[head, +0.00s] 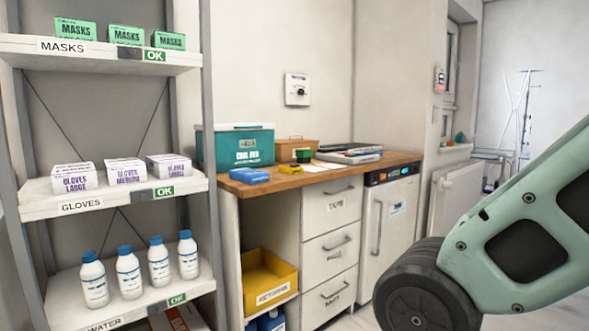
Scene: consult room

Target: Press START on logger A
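No label that reads "logger A" can be made out. A small blue item (280,170) and a yellow item (249,175) lie at the front left of the wooden counter (330,173). A small white device with a dark screen and some red (439,79) hangs on the wall by the window. I cannot tell whether any of these is the logger, and no START button is readable. My green arm fills the right foreground, but my gripper is out of view.
A shelf rack (105,198) with masks, gloves and bottles stands at left. A teal box (236,147) and folders (348,154) sit on the counter. Below are drawers (328,209), a small fridge (388,228) and a yellow bin (270,280). A radiator (455,198) stands beyond.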

